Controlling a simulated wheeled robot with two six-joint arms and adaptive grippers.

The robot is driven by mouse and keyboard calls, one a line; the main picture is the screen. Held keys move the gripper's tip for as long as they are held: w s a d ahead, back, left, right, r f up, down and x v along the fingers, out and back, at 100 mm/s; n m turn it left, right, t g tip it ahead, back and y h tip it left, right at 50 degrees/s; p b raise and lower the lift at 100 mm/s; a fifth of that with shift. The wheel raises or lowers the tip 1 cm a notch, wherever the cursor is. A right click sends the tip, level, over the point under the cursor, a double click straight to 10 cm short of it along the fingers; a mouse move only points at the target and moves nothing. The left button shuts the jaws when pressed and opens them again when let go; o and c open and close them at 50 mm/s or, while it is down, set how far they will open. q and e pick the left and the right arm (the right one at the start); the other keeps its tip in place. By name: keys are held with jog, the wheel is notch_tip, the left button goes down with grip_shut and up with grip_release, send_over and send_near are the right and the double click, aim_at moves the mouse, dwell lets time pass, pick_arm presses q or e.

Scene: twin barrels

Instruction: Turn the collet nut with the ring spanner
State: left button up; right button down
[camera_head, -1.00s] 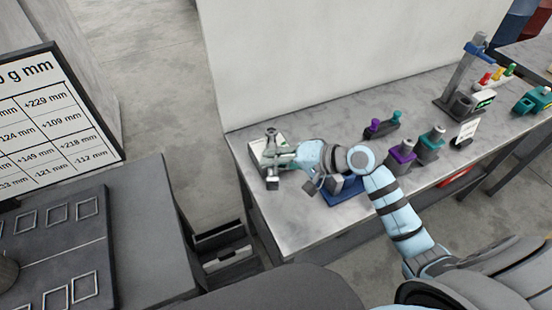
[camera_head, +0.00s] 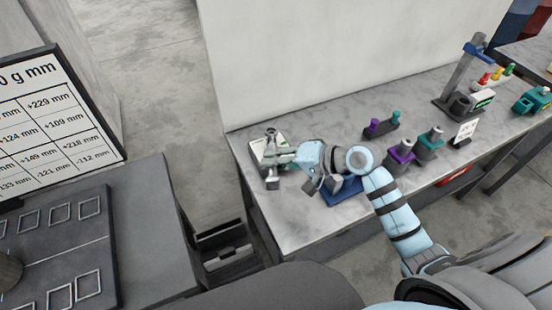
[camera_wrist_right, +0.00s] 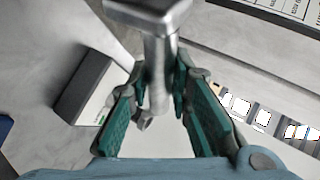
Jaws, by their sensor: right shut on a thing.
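My right gripper (camera_head: 284,157) is at the left end of the marble-topped bench. Its teal fingers are closed around a grey metal bar, which shows upright between them in the right wrist view (camera_wrist_right: 158,75). The bar has a wide flat block at its top end and a small hooked piece near its lower end. I take it to be the ring spanner, but its ring cannot be made out. In the head view grey metal ends (camera_head: 271,133) show beyond and in front of the fingers. I cannot pick out the collet nut. My left gripper is out of view.
A box with a white, green-printed side (camera_wrist_right: 90,92) stands beside the gripper. A blue base (camera_head: 341,190) sits under my right arm. Purple and teal holders (camera_head: 402,152) and a tall grey stand (camera_head: 463,78) are farther right. A wall (camera_head: 320,60) rises behind the bench.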

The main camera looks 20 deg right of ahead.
jog(key=shift+f+b, duration=0.8)
jog(key=shift+f, duration=0.45)
dwell(0.8)
jog(key=d+n+b, duration=0.1)
jog(key=d+n+g+y+b, duration=0.1)
jog(key=shift+s+d+g+b, duration=0.15)
jog(key=shift+s+g+b, duration=0.1)
jog(key=shift+g+b, duration=0.1)
dwell(0.3)
